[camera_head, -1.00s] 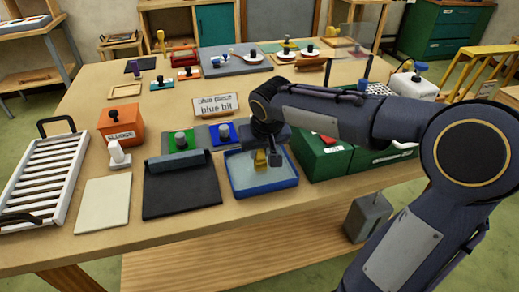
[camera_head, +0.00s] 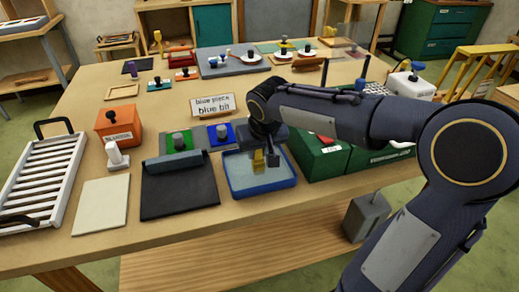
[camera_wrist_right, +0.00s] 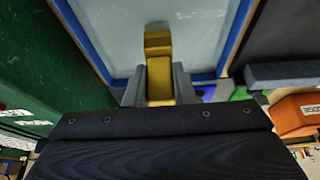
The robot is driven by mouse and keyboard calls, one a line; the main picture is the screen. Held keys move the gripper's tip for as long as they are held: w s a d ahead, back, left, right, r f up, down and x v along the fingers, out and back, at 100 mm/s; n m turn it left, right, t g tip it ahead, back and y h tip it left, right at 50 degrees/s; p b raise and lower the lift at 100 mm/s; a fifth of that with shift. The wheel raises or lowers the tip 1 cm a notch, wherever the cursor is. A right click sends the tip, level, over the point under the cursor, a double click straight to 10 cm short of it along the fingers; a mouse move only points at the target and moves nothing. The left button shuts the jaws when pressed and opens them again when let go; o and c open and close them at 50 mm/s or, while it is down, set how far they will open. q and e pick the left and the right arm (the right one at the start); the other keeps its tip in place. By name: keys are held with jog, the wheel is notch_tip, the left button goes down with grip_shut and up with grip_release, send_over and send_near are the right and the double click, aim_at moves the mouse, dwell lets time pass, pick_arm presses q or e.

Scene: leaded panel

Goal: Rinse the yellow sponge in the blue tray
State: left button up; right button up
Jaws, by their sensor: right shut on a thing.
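The blue tray (camera_head: 252,193) lies on the table with a pale grey-blue inside. My right gripper (camera_head: 266,160) is over the tray's far part, pointing down. It is shut on the yellow sponge (camera_head: 258,160), which sits between its fingers. In the right wrist view the sponge (camera_wrist_right: 158,60) stands out past the fingertips (camera_wrist_right: 159,88), over the tray's floor (camera_wrist_right: 120,35). I cannot tell whether the sponge touches the tray's floor. My left gripper is not in view.
Green boxes (camera_head: 322,160) stand close to the right of the tray. A black mat (camera_head: 180,190) lies to its left. Green and blue pieces with knobs (camera_head: 222,134) and a sign reading "blue piece, blue bit" (camera_head: 212,106) are behind it. A white rack (camera_head: 40,180) is at far left.

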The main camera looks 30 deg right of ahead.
jog(key=shift+w+a, duration=0.15)
jog(key=shift+a, duration=0.35)
jog(key=shift+d, duration=0.4)
dwell(0.6)
dwell(1.1)
jog(key=shift+r+p, duration=1.95)
jog(key=shift+r, duration=0.55)
jog(key=shift+r, duration=0.1)
jog(key=shift+r+p, duration=1.2)
jog(key=shift+r, duration=0.25)
